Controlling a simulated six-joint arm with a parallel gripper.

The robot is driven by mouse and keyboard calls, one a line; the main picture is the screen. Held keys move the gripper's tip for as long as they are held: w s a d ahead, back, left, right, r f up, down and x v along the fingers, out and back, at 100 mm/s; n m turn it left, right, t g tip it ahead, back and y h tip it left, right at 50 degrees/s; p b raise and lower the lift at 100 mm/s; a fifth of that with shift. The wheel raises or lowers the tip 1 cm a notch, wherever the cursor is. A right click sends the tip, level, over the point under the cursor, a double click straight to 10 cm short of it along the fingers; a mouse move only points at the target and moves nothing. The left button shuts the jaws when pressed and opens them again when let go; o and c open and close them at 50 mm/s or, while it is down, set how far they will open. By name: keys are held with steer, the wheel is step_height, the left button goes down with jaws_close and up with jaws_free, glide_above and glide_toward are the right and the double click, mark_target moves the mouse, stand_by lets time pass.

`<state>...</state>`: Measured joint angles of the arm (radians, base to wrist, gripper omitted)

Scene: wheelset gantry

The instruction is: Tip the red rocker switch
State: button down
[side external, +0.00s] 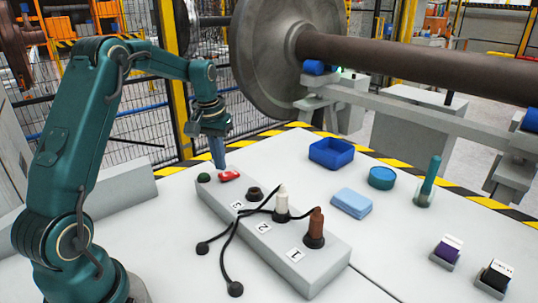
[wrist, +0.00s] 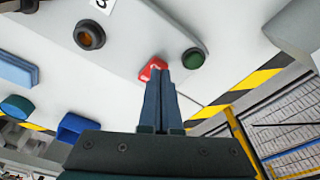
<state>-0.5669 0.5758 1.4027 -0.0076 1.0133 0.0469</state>
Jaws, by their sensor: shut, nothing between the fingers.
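The red rocker switch (side external: 229,175) sits on top of the grey control box (side external: 275,232), towards its far left end. My gripper (side external: 219,166) is shut and empty, pointing down at the switch. In the side external view its tips appear just behind or at the switch's far left side. In the wrist view the closed fingers (wrist: 162,80) reach to the red rocker switch (wrist: 152,68) and cover part of it. I cannot tell whether they touch it. The visible part of the switch shows a small white mark.
A green button (side external: 204,178) is left of the switch; an empty dark socket (side external: 255,194) is to its right. White (side external: 282,203) and brown (side external: 316,226) plugs with black cables stand farther along. A blue bin (side external: 331,153) and blue cloth stack (side external: 351,202) lie right.

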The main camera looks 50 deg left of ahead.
mark_target(222, 175)
steer(key=shift+f, duration=1.05)
stand_by(0.6)
steer(key=shift+r, duration=3.55)
steer(key=shift+d, duration=0.1)
